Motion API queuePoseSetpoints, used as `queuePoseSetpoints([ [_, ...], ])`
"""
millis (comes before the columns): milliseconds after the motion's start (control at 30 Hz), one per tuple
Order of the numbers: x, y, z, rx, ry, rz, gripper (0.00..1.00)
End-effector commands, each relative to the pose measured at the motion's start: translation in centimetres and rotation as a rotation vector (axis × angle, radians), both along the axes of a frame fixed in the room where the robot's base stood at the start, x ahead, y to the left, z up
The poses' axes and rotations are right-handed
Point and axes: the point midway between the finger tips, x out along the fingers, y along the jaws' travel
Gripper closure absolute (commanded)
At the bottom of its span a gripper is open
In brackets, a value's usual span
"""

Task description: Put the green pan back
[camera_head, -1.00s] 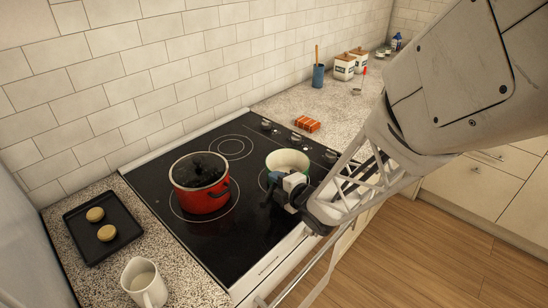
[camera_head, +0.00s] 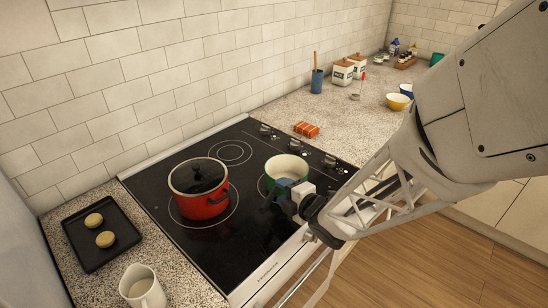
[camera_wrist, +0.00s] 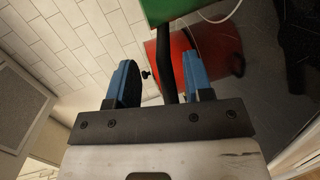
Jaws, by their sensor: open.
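The green pan (camera_head: 287,166), cream inside with a green outer wall, sits on the black cooktop at the front right, beside the red pot. My gripper (camera_head: 284,188) is at its near side, at the handle. In the wrist view the pan's green side (camera_wrist: 170,12) shows at the top, and its dark handle (camera_wrist: 165,65) runs down between the two blue fingers. My gripper (camera_wrist: 158,68) is open, with a finger on each side of the handle and a visible gap at the left finger. In the head view the handle is mostly hidden by my gripper.
A red pot (camera_head: 203,207) with a glass lid stands left of the pan. A dark tray (camera_head: 78,245) with two round items and a white pitcher (camera_head: 142,288) lie left of the cooktop (camera_head: 180,238). An orange packet (camera_head: 306,129) and bowls (camera_head: 398,102) are on the right counter.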

Motion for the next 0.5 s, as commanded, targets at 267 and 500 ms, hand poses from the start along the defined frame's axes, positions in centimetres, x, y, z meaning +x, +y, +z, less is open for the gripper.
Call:
queuePoseSetpoints([
  [267, -2.7, -2.0, 0.8, -0.001, -0.002, -0.002, 0.53],
  [500, -5.0, -3.7, 1.4, 0.0, -0.001, -0.002, 0.53],
])
